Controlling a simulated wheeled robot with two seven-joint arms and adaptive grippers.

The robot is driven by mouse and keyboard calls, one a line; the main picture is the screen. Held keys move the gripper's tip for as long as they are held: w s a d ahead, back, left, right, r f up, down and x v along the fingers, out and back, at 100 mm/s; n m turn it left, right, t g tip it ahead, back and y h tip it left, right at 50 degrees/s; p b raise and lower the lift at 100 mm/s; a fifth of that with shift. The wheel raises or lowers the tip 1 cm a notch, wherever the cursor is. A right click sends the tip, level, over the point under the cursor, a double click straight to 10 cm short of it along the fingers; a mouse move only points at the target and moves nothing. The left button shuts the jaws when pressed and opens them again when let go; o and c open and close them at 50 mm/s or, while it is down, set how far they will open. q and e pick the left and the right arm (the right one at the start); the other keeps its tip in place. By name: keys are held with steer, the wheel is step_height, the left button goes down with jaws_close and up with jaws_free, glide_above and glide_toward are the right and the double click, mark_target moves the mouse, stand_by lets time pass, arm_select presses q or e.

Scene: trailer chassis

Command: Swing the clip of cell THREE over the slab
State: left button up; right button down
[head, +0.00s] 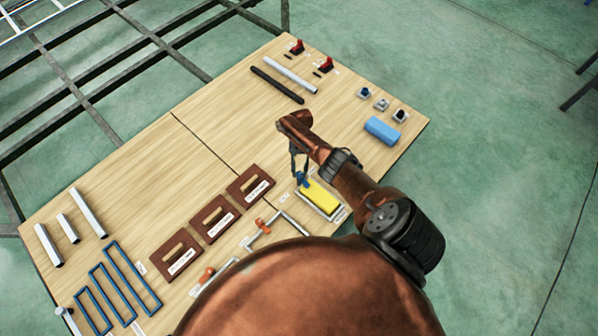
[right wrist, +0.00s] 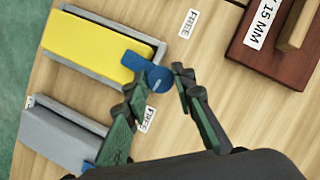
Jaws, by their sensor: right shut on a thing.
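A yellow slab (right wrist: 90,45) lies in a grey frame; it also shows in the head view (head: 319,196). A blue clip (right wrist: 135,65) sits at the slab's end, its round end beside the frame and its arm lying over the slab's edge. My right gripper (right wrist: 158,83) has its fingertips on either side of the clip's round end and is shut on it. In the head view the right gripper (head: 298,172) reaches down at the slab's upper left end. No cell number is readable. My left gripper is not in view.
A grey block (right wrist: 60,135) in a second frame lies beside the yellow one, with a bit of blue partly hidden by my gripper. Brown handled blocks (head: 250,184) stand left of the slab.

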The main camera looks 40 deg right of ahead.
steer(key=shift+n, duration=0.6)
steer(key=c, duration=1.6)
jaws_free()
steer(key=shift+w+r+g, duration=0.1)
steer(key=shift+g, duration=0.2)
steer(key=v, duration=1.1)
steer(key=shift+r, duration=0.45)
